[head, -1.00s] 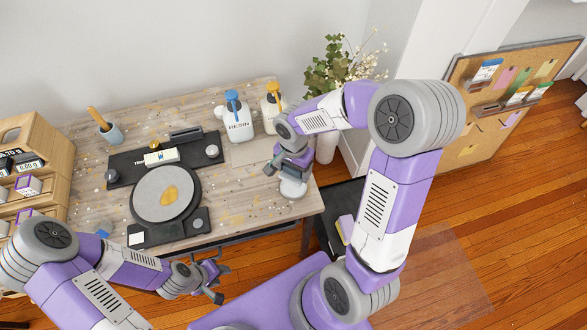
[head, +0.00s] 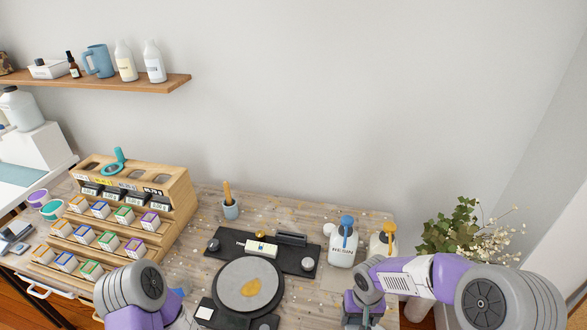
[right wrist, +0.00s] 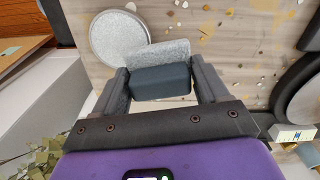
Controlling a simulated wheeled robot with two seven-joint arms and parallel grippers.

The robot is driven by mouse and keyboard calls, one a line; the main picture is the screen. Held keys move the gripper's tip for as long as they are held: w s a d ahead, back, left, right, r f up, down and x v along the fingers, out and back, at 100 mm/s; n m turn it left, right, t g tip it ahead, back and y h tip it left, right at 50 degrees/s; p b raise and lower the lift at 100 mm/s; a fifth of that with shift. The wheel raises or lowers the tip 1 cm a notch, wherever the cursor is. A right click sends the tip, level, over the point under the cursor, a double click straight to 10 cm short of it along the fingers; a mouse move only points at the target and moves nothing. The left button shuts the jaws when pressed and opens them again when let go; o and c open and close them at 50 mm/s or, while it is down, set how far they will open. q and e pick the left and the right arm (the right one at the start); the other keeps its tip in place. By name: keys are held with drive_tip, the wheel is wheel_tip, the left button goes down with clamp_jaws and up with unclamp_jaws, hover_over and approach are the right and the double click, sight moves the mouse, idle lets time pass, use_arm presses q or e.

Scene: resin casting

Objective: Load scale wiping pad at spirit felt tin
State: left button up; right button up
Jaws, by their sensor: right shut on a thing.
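The wiping pad (right wrist: 160,79) is a dark blue block with a pale grey felt face, seen in the right wrist view. My right gripper (right wrist: 161,85) is shut on it, one finger at each side. The round spirit felt tin (right wrist: 115,36), with a pale grey speckled top, is just beyond the pad at upper left. The pad's felt edge overlaps the tin's near edge in the picture; I cannot tell whether they touch. In the head view my right gripper (head: 360,308) is at the table's right part, and pad and tin are not discernible. My left gripper is out of view.
A black scale with a round grey plate (head: 235,298) stands mid-table. Behind it is a dark tray (head: 228,250). Blue-topped (head: 342,250) and orange-topped (head: 382,243) bottles stand near my right arm. A wooden rack of small boxes (head: 180,205) is at left, a plant (head: 450,232) at right.

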drive_tip(key=shift+s+d+r, duration=0.1)
drive_tip(key=shift+d+r, duration=0.15)
drive_tip(key=s+d+r+p, duration=0.2)
drive_tip(key=s+d+r, duration=0.1)
drive_tip(key=d, duration=0.2)
drive_tip(key=shift+w+a+f+b, duration=0.1)
drive_tip(key=shift+a+f+b, duration=0.05)
drive_tip(key=shift+f+b, duration=1.15)
drive_tip(key=shift+w+a+f+b, duration=0.1)
drive_tip(key=shift+f+b, duration=0.75)
drive_tip(key=shift+f, duration=0.85)
drive_tip(key=shift+s+f+b, duration=0.1)
drive_tip(key=shift+f+b, duration=0.45)
drive_tip(key=shift+b, duration=0.05)
wheel_tip(320, 180, up, 7)
drive_tip(key=p, duration=0.5)
